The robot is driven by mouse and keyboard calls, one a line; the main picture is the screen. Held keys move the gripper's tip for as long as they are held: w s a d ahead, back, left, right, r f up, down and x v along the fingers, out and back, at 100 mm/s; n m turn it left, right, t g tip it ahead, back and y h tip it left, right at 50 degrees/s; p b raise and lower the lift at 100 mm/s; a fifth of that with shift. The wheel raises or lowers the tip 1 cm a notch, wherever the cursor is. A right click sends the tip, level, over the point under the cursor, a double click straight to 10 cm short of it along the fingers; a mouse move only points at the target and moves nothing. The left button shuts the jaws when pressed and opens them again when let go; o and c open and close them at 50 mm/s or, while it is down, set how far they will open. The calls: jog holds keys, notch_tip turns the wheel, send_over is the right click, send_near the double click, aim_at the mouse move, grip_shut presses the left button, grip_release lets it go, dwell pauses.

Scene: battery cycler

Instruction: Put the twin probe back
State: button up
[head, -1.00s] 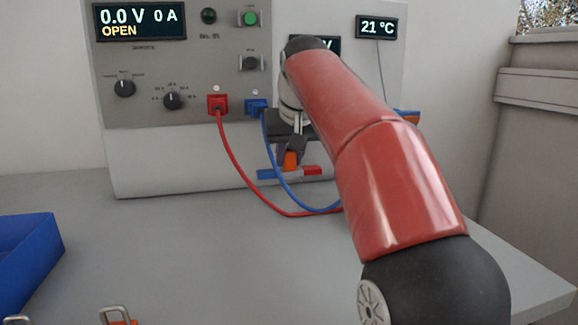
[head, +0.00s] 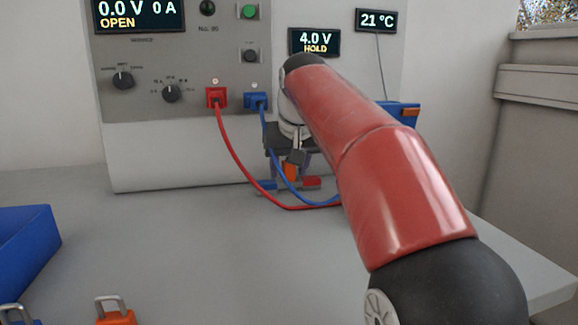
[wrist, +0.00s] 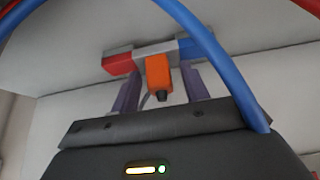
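The twin probe has an orange handle (head: 290,173) and a crossbar with a blue end (head: 266,185) and a red end (head: 312,182). It is in front of the cycler's lower face, below the red and blue sockets. My gripper (head: 290,168) is at the handle, pointing down. In the wrist view, the probe's orange handle (wrist: 158,72) lies between the two purple fingers of my gripper (wrist: 160,82), with its crossbar past their tips.
A red lead (head: 236,152) and a blue lead (head: 276,160) hang from the cycler (head: 150,150) and loop past my gripper. A blue holder (head: 400,110) with an orange part is partly behind my arm. A blue bin (head: 25,255) stands left. The middle bench (head: 190,245) is clear.

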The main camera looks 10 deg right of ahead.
jog(key=shift+s+r, duration=0.15)
jog(key=shift+r, duration=0.35)
jog(key=p+v, duration=0.2)
jog(key=v, duration=0.9)
jog(key=shift+s+r, duration=0.1)
jog(key=shift+r, duration=0.05)
